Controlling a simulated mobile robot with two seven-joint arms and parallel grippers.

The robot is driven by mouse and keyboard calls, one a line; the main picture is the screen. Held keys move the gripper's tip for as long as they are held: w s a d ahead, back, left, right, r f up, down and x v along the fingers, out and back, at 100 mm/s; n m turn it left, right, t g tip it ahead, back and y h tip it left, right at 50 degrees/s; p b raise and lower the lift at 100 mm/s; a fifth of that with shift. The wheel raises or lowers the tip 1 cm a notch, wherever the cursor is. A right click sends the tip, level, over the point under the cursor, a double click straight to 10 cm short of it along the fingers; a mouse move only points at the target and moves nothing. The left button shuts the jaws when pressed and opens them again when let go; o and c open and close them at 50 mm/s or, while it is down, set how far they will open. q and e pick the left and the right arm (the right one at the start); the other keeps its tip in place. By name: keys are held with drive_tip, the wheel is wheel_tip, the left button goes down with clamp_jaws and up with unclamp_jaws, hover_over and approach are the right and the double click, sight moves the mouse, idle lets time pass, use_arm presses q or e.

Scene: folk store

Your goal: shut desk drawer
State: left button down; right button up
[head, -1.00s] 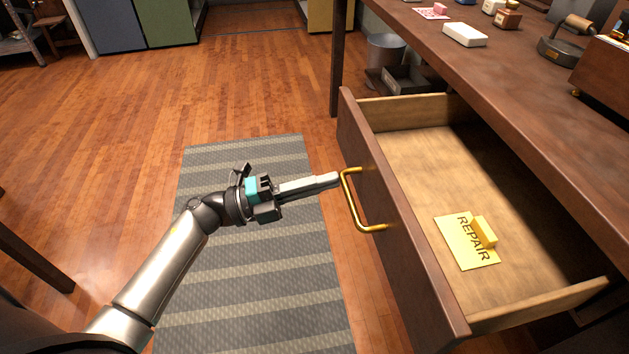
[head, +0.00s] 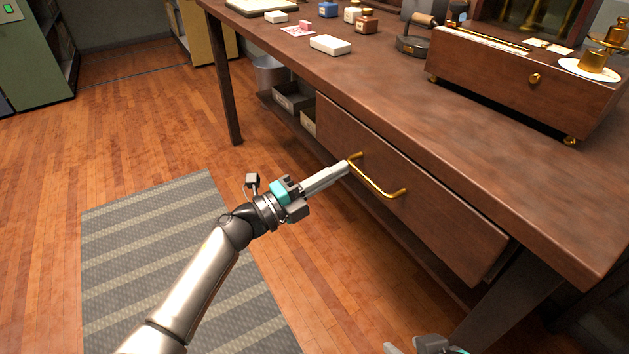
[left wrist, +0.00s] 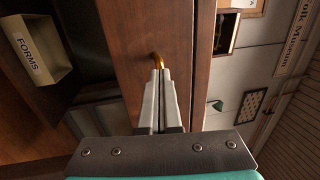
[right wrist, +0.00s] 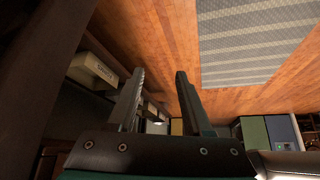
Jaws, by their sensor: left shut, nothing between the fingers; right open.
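The desk drawer (head: 430,205) is a dark wood front with a brass handle (head: 378,184), under the top of the desk (head: 400,98). Its inside is hidden, and its front looks about level with the desk's side. My left gripper (head: 346,167) is shut and empty, its fingertips at the far end of the handle. In the left wrist view the handle (left wrist: 157,58) shows just beyond the fingertips; touch cannot be told for certain. My right gripper (right wrist: 157,75) is open and empty in the right wrist view; part of it shows at the bottom of the head view.
On the desk stand a wooden box with brass parts (head: 515,85), a white block (head: 330,45) and small bottles. A box marked FORMS (left wrist: 35,50) lies on a shelf below the desk. A striped grey rug (head: 150,260) covers open floor to the left.

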use_arm(q)
drive_tip(key=shift+x, duration=0.8)
use_arm(e)
drive_tip(key=shift+w, duration=0.3)
use_arm(q)
drive_tip(key=shift+r, duration=0.15)
